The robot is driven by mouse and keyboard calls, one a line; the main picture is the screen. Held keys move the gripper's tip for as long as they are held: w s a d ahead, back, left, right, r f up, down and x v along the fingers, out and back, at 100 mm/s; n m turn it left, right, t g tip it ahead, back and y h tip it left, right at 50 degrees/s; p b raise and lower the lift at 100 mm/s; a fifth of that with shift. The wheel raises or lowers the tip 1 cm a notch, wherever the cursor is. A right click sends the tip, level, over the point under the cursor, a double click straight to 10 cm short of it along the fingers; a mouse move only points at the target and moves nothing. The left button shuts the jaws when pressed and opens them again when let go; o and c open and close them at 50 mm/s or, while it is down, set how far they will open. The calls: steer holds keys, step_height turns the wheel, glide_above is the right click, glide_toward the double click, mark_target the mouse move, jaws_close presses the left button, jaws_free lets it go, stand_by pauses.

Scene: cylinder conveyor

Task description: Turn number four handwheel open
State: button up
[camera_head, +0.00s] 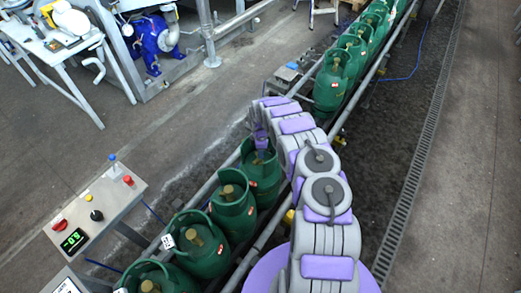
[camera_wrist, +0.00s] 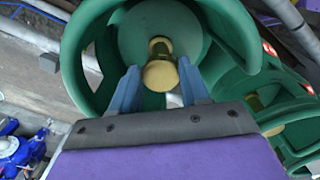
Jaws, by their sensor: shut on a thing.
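In the wrist view a brass handwheel (camera_wrist: 160,76) stands on top of a green gas cylinder (camera_wrist: 195,25), inside its collar. My gripper (camera_wrist: 158,69) has its two blue-grey fingers on either side of this handwheel and is shut on it. In the head view my gripper (camera_head: 262,143) reaches down over the top of the farthest cylinder (camera_head: 262,178) of the near group, and hides its handwheel. Nearer cylinders show brass handwheels (camera_head: 228,192) in the open. I cannot read a number four on any cylinder.
The cylinders stand in a row between the conveyor rails (camera_head: 265,236). More green cylinders (camera_head: 330,90) stand farther up the line, past a gap. A control panel (camera_head: 92,214) with buttons and a green display is at the left. A blue pump (camera_head: 156,40) stands at the back left.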

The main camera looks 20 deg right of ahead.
steer(key=shift+w, duration=0.15)
steer(key=o, duration=1.1)
steer(key=shift+c, duration=0.2)
step_height(320, 180, up, 17)
steer(key=shift+r+p, duration=0.15)
steer(key=shift+p, duration=0.15)
